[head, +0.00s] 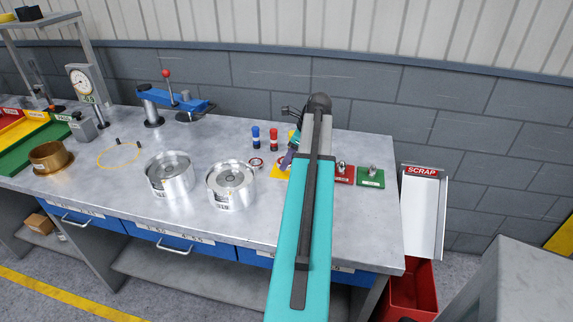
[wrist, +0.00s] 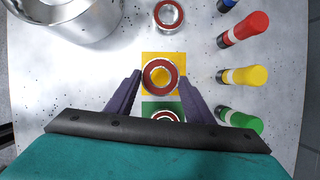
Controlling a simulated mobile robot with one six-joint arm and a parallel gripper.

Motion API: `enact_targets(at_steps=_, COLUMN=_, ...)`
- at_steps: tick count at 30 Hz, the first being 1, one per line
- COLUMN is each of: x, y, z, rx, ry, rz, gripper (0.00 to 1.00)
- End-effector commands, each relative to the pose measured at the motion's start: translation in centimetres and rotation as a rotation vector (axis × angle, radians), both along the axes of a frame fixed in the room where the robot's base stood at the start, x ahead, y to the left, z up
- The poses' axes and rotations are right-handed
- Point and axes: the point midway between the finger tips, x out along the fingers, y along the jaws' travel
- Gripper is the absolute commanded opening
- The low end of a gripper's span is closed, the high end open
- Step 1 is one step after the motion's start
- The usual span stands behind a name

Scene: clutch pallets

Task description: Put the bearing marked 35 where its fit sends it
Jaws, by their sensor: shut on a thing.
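My gripper (wrist: 160,75) is shut on a red-ringed bearing (wrist: 147,76), one finger on each side of it. The bearing is over a yellow square (wrist: 148,56); I cannot tell whether it touches it. No mark on it can be read. A second red-ringed bearing (wrist: 168,15) lies on the bare bench beyond, and in the head view it also shows (head: 256,162). A third ringed part (wrist: 165,115) is on a green square (wrist: 148,106), partly hidden by my gripper. In the head view my arm hides most of the gripper.
Blue, red, yellow and green markers (wrist: 243,76) stand right of the squares. Two silver housings (head: 231,193) are on the left. A blue press (head: 175,100), a gauge (head: 84,82) and a brass ring (head: 50,158) stand farther left. A scrap chute (head: 424,210) is beyond the bench's right end.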

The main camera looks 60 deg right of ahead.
Motion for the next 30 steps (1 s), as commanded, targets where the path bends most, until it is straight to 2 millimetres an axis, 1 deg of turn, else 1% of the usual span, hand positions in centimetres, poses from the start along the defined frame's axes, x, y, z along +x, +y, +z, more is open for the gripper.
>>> enact_targets(at_steps=1, x=0.4, y=-0.5, z=0.1, rx=0.0, ry=0.0, rz=0.0, gripper=0.14)
enact_targets(at_steps=4, x=0.7, y=-0.7, z=0.0, rx=-0.001, ry=0.0, rz=-0.001, gripper=0.14)
enact_targets(at_steps=17, x=0.7, y=-0.7, z=-0.3, rx=0.0, ry=0.0, rz=-0.002, gripper=0.14)
enact_targets(at_steps=20, x=0.7, y=-0.7, z=-0.7, rx=0.001, ry=0.0, rz=-0.002, gripper=0.14)
enact_targets(at_steps=30, x=0.7, y=-0.7, z=-3.3, rx=0.001, ry=0.0, rz=-0.003, gripper=0.14)
